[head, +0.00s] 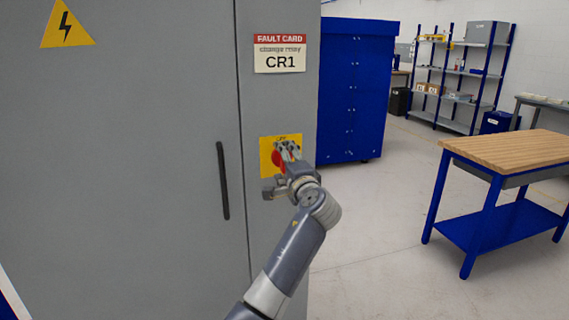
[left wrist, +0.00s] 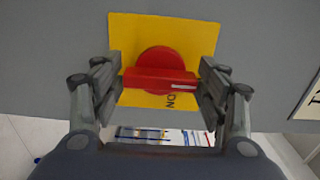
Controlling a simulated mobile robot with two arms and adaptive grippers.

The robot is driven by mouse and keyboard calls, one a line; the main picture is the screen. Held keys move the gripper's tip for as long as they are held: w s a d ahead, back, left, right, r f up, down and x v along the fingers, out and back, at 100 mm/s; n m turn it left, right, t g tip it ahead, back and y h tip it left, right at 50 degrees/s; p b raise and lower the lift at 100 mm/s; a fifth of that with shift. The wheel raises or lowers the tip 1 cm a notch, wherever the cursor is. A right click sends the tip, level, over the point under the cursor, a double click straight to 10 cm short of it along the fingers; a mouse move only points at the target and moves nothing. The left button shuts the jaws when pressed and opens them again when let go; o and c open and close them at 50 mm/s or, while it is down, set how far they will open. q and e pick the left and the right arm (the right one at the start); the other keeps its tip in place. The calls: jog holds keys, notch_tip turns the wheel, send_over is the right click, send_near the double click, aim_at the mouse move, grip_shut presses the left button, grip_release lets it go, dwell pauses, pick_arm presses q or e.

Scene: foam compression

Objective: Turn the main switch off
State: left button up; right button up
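The main switch is a red rotary knob with a bar handle on a yellow plate (head: 266,150) on the grey cabinet front. Its red part (head: 278,160) is partly hidden by my left gripper (head: 287,150) in the head view. In the left wrist view, the red handle (left wrist: 150,80) lies between the spread fingers of my left gripper (left wrist: 160,82), one finger near each end. I cannot tell whether they touch it. The handle's white-marked end points towards the card side. "ON" shows at the plate's edge beside the handle. My right gripper is not in view.
The grey cabinet (head: 120,130) has a black door handle (head: 223,180) left of the switch and a fault card (head: 280,54) above it. A blue cabinet (head: 355,90) stands behind. A wood-topped blue workbench (head: 510,150) stands right, with clear floor between.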

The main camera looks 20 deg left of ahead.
pick_arm(q)
jog(key=shift+o, duration=0.5)
jog(key=v, duration=1.2)
jog(key=shift+w+f, duration=0.1)
